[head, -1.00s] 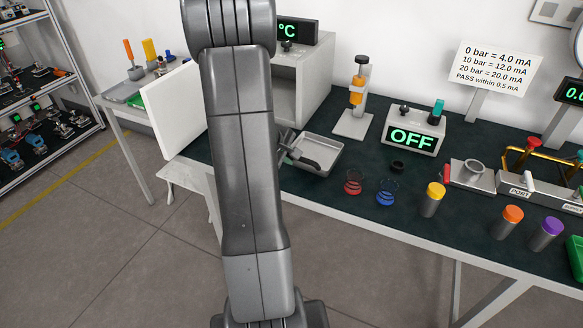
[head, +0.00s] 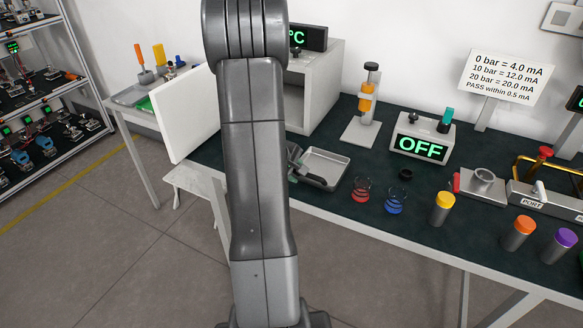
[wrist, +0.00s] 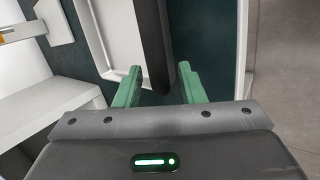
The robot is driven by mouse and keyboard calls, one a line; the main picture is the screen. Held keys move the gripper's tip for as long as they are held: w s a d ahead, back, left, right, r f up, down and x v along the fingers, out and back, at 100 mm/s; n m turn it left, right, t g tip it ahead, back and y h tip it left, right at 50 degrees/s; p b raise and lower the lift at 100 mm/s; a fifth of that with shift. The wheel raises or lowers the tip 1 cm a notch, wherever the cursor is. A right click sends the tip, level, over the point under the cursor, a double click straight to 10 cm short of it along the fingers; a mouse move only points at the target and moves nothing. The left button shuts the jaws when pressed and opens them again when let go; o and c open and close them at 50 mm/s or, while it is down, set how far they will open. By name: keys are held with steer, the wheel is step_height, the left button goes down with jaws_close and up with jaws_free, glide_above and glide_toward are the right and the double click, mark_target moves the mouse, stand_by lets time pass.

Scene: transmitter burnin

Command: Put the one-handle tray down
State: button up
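The shallow grey one-handle tray (head: 327,164) lies flat on the dark bench, just right of my arm in the head view. In the wrist view, its pale pan (wrist: 108,38) is at the upper left, and its dark handle (wrist: 154,45) runs down between my fingers. My gripper (wrist: 161,74) has its green fingers apart, one on each side of the handle end. A gap shows between the right finger and the handle; the left finger is close to it. In the head view, my gripper (head: 294,156) is partly hidden behind my arm at the tray's left side.
A grey box with an open white door (head: 187,115) stands behind and left. Red (head: 361,191) and blue (head: 396,202) rings, a black ring (head: 405,174) and a yellow-capped cylinder (head: 441,209) stand to the right. The bench's front edge is close.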

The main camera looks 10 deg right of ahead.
steer(key=p+v, duration=0.2)
steer(key=v, duration=0.9)
steer(key=shift+a+r, duration=0.2)
steer(key=shift+r, duration=0.1)
steer(key=shift+s, duration=0.15)
